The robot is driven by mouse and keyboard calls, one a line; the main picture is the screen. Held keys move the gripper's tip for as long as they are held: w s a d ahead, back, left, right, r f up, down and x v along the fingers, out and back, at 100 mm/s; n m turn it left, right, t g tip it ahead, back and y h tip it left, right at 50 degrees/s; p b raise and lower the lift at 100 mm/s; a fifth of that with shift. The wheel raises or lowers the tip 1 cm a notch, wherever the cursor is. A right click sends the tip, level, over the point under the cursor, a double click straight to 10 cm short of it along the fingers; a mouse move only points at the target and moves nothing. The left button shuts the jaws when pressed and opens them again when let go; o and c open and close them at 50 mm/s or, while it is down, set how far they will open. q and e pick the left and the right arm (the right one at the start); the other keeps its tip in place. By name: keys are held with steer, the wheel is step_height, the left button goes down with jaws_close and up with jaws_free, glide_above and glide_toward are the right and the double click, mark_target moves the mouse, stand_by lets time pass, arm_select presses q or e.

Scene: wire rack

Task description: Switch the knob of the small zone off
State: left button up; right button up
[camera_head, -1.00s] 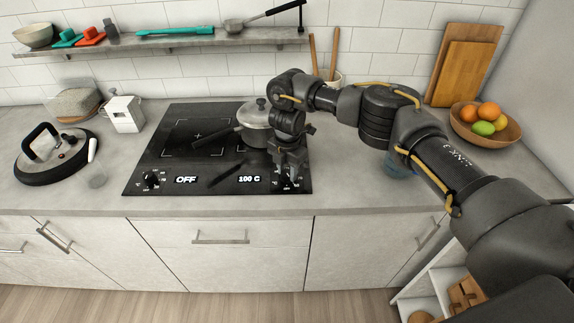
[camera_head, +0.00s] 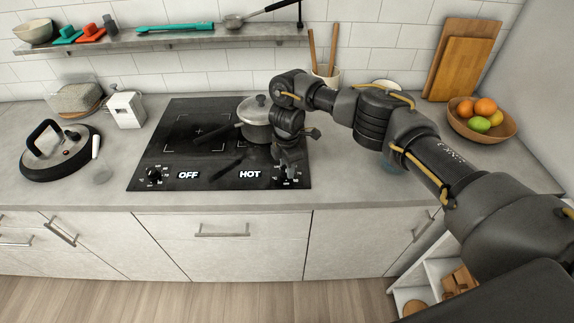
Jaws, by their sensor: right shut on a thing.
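The black cooktop (camera_head: 160,160) is set in the counter. Its left knob (camera_head: 153,174) sits beside a display reading "OFF" (camera_head: 188,175). Its right knob (camera_head: 284,174), at the front right corner, is partly hidden by my right gripper (camera_head: 286,170). The display (camera_head: 250,174) beside this knob reads "HOT". My right gripper points down and is shut on the right knob. A lidded pot (camera_head: 256,117) stands on the right zone, just behind my gripper, with its handle pointing left. My left gripper is not in view.
A large lid (camera_head: 58,158) lies on the left counter near a white toaster-like box (camera_head: 126,110). A fruit bowl (camera_head: 481,122) and cutting boards (camera_head: 461,65) are at the right. A shelf (camera_head: 170,43) runs along the wall. The front counter strip is clear.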

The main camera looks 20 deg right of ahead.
steer(key=o, duration=1)
steer(key=shift+c, duration=0.2)
step_height(320, 180, up, 11)
steer(key=shift+d+f, duration=0.1)
